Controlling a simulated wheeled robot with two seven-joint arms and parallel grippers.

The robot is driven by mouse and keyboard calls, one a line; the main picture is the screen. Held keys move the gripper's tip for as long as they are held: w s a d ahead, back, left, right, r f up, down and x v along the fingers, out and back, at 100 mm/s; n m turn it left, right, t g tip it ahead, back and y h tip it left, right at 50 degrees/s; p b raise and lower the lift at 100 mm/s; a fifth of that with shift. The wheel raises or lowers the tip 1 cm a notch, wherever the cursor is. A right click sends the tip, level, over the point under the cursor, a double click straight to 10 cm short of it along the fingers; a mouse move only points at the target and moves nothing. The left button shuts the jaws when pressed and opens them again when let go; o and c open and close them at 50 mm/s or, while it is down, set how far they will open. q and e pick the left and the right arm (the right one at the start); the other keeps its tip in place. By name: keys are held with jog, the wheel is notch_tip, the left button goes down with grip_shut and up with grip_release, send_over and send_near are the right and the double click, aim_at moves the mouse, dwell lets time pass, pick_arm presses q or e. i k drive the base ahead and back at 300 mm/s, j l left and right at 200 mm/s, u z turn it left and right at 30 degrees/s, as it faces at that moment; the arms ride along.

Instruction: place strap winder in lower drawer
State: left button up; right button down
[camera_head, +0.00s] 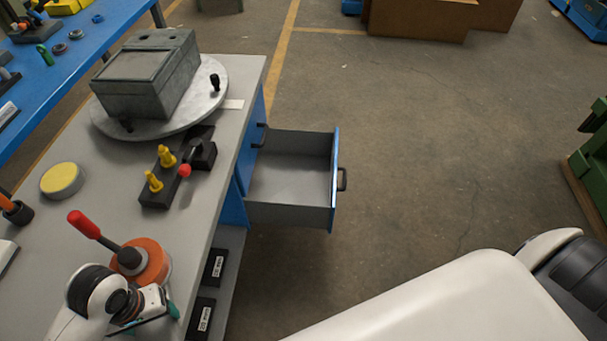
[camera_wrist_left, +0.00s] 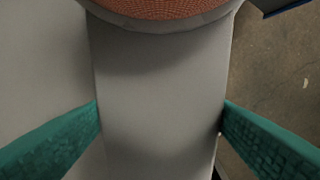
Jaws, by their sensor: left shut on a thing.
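The strap winder (camera_head: 150,262), an orange round body with a grey hub and a red-tipped lever, is at the near end of the grey bench top. My left gripper (camera_head: 158,314) is at its near side, shut on a grey part of it. In the left wrist view the teal fingers (camera_wrist_left: 161,122) press both sides of this grey part, with the orange textured body (camera_wrist_left: 160,8) above. Whether the winder touches the bench is unclear. The lower drawer (camera_head: 290,183) is pulled out from the bench's right side and empty. My right gripper is out of view.
A grey box (camera_head: 140,85) sits on a round turntable (camera_head: 210,98) on the bench. A black block with yellow pegs (camera_head: 160,190) and a yellow disc (camera_head: 61,179) are nearby. Black boxes (camera_head: 213,267) lie on the shelf below. Floor right of the drawer is clear.

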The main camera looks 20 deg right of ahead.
aim_at(300, 188)
jog(key=i+l+z, duration=0.1)
jog(key=i+l, duration=0.2)
jog(key=l, duration=0.3)
jog(key=i+l+z, duration=0.1)
jog(key=i+l, duration=0.25)
jog(key=l, duration=0.2)
jog(key=i+l+z, duration=0.1)
jog(key=i+l, duration=0.25)
jog(key=l, duration=0.2)
jog(key=i+l, duration=0.35)
jog(key=l, duration=0.2)
jog(key=z, duration=0.05)
